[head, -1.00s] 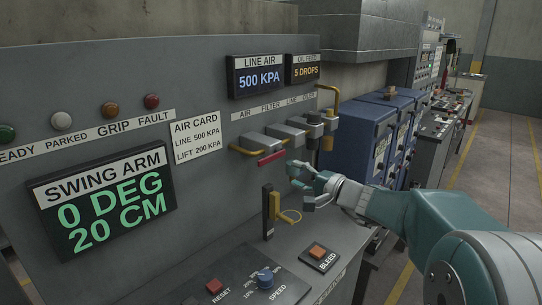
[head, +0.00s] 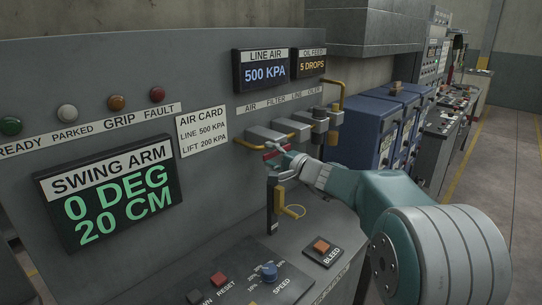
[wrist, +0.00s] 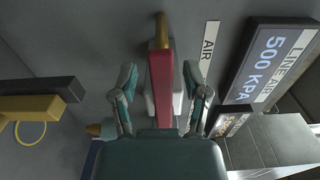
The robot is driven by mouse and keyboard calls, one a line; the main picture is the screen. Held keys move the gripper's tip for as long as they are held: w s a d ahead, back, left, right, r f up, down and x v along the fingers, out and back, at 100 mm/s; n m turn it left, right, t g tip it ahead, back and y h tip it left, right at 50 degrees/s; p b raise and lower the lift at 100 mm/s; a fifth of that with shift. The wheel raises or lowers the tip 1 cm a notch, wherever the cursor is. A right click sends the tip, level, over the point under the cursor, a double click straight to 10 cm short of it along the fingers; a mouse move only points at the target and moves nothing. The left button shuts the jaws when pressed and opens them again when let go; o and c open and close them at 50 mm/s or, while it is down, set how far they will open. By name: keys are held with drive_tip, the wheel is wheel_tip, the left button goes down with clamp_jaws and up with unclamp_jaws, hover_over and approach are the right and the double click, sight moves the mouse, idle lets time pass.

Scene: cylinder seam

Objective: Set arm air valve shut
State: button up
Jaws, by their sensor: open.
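The air valve's red lever (head: 277,150) sits under the AIR label on the grey panel, beside a yellow pipe (head: 248,143). In the wrist view the red lever (wrist: 161,85) runs lengthwise between my fingers. My gripper (head: 277,161) is at the lever, open, with one finger on each side of it. In the wrist view my gripper (wrist: 159,84) shows gaps between the fingers and the lever. My fingers partly cover the lever in the head view. The line air display (head: 263,73) reads 500 KPA.
A black post with a yellow handle and loop (head: 291,211) stands just below my gripper. Grey filter and oiler blocks (head: 296,127) are close on the right. The bleed button (head: 321,246) and speed knob (head: 268,271) are on the lower console. Blue cabinets (head: 366,132) stand behind.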

clamp_jaws()
drive_tip(key=shift+f, duration=0.1)
